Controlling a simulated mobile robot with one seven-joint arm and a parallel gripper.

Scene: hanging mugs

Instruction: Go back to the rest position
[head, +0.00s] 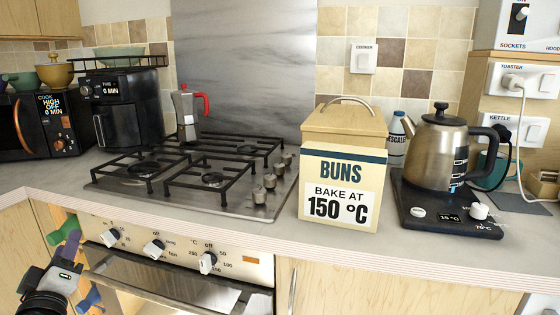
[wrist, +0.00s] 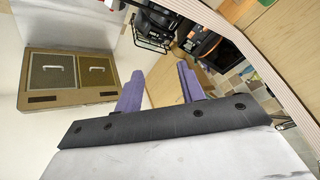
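My gripper (wrist: 158,71) shows in the wrist view with its two purple fingers apart and nothing between them. In the head view my gripper (head: 72,268) is low at the left, in front of the oven's left side and below the worktop edge. A green piece and a blue piece show beside it there; I cannot tell exactly what they are. The gripper appears to hold nothing. A teal mug (head: 492,172) stands partly hidden behind the kettle at the right.
The worktop (head: 260,232) edge and oven knobs (head: 154,248) are close to my gripper. The hob (head: 205,170), moka pot (head: 187,112), buns box (head: 340,165) and kettle (head: 437,150) stand on top. The wrist view shows a wall-side box with two panels (wrist: 68,78).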

